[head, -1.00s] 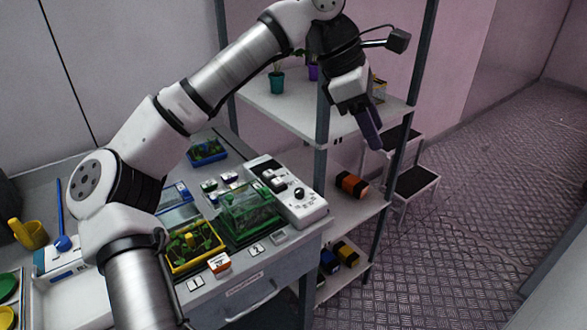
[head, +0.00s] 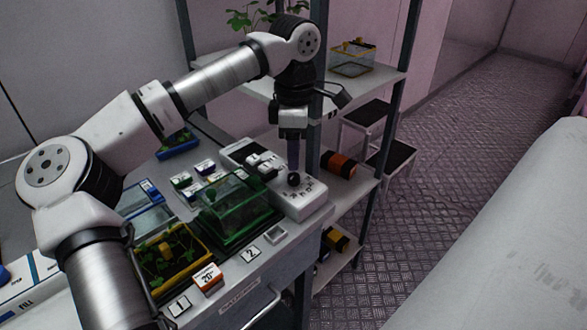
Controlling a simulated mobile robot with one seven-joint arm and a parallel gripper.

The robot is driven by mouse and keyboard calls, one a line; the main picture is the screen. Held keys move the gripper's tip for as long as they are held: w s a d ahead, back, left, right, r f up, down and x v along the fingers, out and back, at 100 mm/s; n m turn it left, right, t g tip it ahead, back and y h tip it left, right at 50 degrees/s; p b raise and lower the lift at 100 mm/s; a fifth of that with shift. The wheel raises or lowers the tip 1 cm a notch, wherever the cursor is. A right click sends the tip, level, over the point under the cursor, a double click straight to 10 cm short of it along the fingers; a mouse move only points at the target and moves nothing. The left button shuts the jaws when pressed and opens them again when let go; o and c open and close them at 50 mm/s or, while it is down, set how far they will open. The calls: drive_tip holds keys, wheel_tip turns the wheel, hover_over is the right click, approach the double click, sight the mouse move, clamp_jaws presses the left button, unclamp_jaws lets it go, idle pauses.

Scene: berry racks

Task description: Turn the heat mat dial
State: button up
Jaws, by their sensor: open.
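The heat mat dial is a round black knob (head: 294,180) on a white control box (head: 308,199) at the right end of the bench.
A green-framed clear-lidded tray (head: 238,208) stands close left of the control box. A yellow tray of seedlings (head: 170,258) is nearer the front. A grey shelf rack (head: 385,75) stands just behind and right. Open floor (head: 450,150) lies to the right.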

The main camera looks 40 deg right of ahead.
sight(294, 175)
drive_tip(key=shift+s+f, duration=0.1)
drive_tip(key=shift+f, duration=2.7)
drive_tip(key=c, duration=1)
drive_tip(key=shift+n, duration=0.3)
drive_tip(key=shift+f+n+b, duration=0.1)
drive_tip(key=shift+n+b, duration=0.4)
drive_tip(key=shift+n, duration=0.6)
drive_tip(key=shift+n+b, duration=0.55)
drive_tip(key=shift+n, duration=0.95)
